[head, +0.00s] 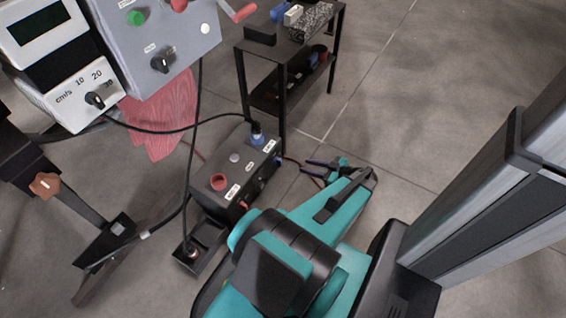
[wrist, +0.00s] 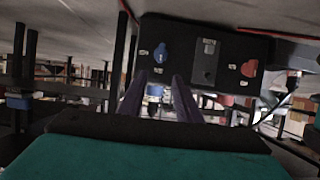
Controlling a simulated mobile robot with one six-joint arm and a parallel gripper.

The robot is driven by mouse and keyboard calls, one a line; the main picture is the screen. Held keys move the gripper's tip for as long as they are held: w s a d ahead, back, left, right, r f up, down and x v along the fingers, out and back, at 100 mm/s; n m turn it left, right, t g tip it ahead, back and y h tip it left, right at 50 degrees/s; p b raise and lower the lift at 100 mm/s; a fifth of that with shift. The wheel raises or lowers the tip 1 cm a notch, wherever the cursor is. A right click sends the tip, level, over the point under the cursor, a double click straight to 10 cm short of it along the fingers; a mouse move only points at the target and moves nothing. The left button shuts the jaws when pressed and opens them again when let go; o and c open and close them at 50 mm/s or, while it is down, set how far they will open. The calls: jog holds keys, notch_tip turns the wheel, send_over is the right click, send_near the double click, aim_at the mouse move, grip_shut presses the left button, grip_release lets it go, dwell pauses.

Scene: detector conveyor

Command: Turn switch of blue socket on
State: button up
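A black power box (head: 236,172) stands on the floor. The blue socket (head: 257,138) is on its top at the far end, with a black plug and cable in it. A blue switch (wrist: 160,52) sits on the box's side face in the wrist view; a small blue bit of it shows in the head view (head: 279,161). I cannot read its on or off position. My gripper (wrist: 159,77) is open and empty, its two purple fingers pointing at the face with the blue switch just beyond and between the tips. In the head view, my gripper (head: 315,172) is apart from the box.
A red switch (wrist: 249,68) is on the same face, with a central fitting (wrist: 207,60) between. A red socket (head: 218,182) is on the box's top. A black shelf table (head: 262,50) stands behind. Black cables (head: 188,180) run left.

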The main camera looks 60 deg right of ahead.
aim_at(281, 161)
jog(key=shift+w, duration=0.15)
jog(key=shift+b+x, duration=1.6)
jog(key=shift+x, duration=5.2)
grip_shut()
